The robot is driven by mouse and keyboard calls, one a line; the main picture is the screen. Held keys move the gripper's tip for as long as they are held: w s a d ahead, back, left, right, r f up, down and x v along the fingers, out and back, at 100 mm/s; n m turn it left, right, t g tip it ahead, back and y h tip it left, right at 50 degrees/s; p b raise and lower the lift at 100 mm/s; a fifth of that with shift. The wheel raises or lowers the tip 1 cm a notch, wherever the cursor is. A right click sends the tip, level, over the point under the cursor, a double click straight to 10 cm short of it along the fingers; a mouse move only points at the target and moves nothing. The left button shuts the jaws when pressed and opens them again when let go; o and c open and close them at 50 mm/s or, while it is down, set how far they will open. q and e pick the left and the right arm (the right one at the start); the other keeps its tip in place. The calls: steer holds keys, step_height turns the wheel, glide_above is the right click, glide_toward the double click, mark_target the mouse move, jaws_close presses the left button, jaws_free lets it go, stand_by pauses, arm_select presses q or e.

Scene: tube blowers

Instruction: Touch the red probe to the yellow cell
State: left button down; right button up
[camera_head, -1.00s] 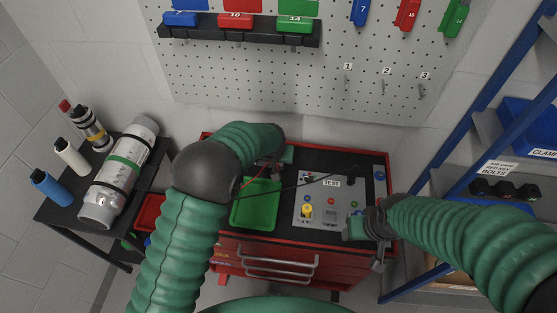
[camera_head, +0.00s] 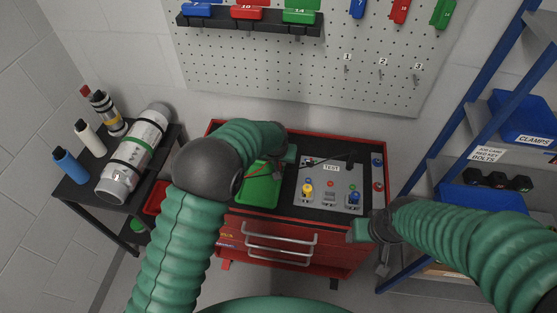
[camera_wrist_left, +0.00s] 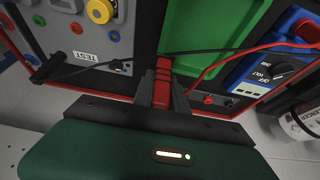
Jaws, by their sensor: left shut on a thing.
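The yellow cell (camera_head: 308,191) stands upright on the left part of the grey test panel (camera_head: 331,172). In the left wrist view the yellow cell (camera_wrist_left: 100,11) is at the top left edge. My left gripper (camera_wrist_left: 162,98) is shut on the red probe (camera_wrist_left: 162,78), which points away from the wrist toward the green tray. The probe is apart from the cell. In the head view my left gripper (camera_head: 279,172) is partly hidden behind my arm, right of the tray's far part. My right gripper (camera_head: 362,230) is by the cart's front right edge; its fingers are unclear.
The green tray (camera_head: 257,192) lies left of the panel on the red cart. A black probe (camera_wrist_left: 46,69) with a black lead lies across the panel's far side. A blue meter (camera_wrist_left: 268,72) shows in the wrist view. A blue cell (camera_head: 354,199) is on the panel's right.

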arm_select(q)
steer(key=r, duration=0.1)
steer(key=r+p, duration=0.2)
steer(key=shift+w+d+r, duration=0.15)
steer(key=shift+w+r, duration=0.15)
steer(key=shift+r, duration=0.05)
stand_by(0.3)
